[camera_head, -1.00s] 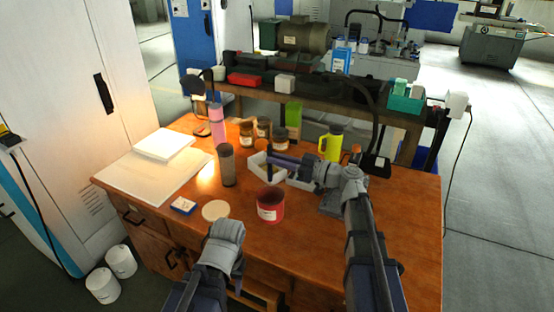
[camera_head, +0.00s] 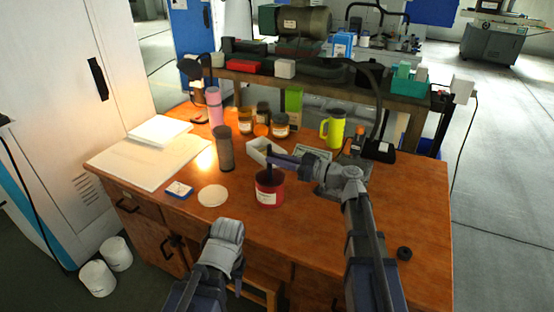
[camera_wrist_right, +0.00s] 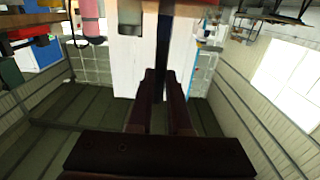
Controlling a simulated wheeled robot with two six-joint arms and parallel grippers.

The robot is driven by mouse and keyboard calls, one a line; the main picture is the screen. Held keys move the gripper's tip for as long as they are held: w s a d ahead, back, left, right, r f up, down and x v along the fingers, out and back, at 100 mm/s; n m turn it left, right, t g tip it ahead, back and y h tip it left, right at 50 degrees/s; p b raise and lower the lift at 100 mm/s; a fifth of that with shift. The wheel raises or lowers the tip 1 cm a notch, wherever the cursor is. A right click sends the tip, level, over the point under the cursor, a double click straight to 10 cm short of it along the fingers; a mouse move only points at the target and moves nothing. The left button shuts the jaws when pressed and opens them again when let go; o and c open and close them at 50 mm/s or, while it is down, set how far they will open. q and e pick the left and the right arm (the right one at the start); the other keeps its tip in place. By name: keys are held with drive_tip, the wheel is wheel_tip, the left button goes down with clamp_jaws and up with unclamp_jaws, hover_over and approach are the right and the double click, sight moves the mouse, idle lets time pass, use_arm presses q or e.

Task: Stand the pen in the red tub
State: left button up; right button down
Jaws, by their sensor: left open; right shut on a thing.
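The red tub (camera_head: 270,192) with a white label stands upright near the front middle of the desk in the head view. My right gripper (camera_head: 272,158) is shut on the dark pen (camera_head: 268,168) and holds it upright over the tub. The pen's lower end is at the tub's mouth; I cannot tell how deep it is. In the right wrist view the pen (camera_wrist_right: 163,45) stands between the fingers (camera_wrist_right: 160,85). My left gripper (camera_head: 238,284) is open and low at the desk's front edge, its fingers mostly hidden by the wrist.
A white tray (camera_head: 257,152) is just behind the tub. A brown cylinder (camera_head: 225,150), a pale disc (camera_head: 212,196) and a blue-and-white box (camera_head: 178,190) are to the left. Brown jars (camera_head: 280,127) and a yellow mug (camera_head: 334,130) stand behind. The desk's right front is mostly clear.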

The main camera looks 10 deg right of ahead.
wheel_tip(320, 180, down, 4)
drive_tip(key=b, duration=0.3)
drive_tip(key=shift+r, duration=0.15)
drive_tip(key=c, duration=0.8)
unclamp_jaws()
drive_tip(key=shift+o, duration=0.2)
drive_tip(key=shift+d, duration=0.1)
drive_tip(key=v, duration=0.7)
drive_tip(key=shift+s+d, duration=0.25)
